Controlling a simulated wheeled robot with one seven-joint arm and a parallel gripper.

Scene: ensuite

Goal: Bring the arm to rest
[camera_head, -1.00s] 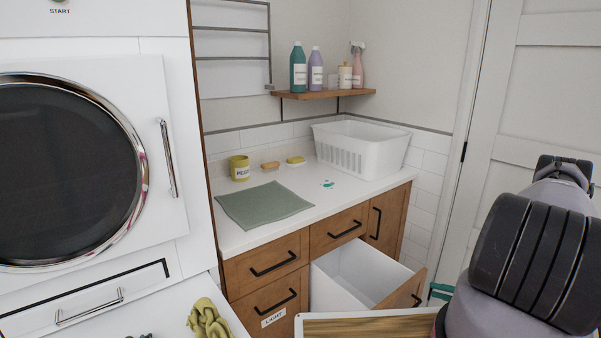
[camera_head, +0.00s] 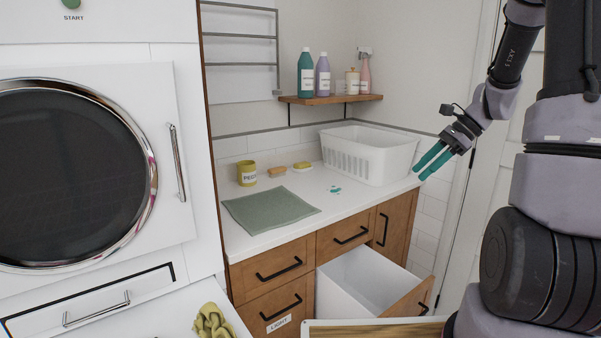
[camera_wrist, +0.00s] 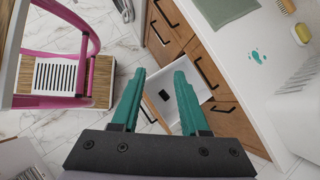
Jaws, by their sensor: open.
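My gripper (camera_head: 433,160) is at the right in the head view, raised in the air near the right end of the counter and the white basket. Its two teal fingers are apart with nothing between them. In the wrist view the open fingers (camera_wrist: 160,100) point down toward the open drawer (camera_wrist: 190,92), which has a small dark object (camera_wrist: 192,101) in it. My arm is folded upright at the right of the head view.
The white basket (camera_head: 368,155) stands on the counter (camera_head: 270,235), with a green cloth (camera_head: 270,210) to its left. The drawer (camera_head: 362,280) is pulled out below. A pink-framed stool or cart (camera_wrist: 65,75) stands on the tiled floor. A yellow cloth (camera_head: 212,322) lies at lower left.

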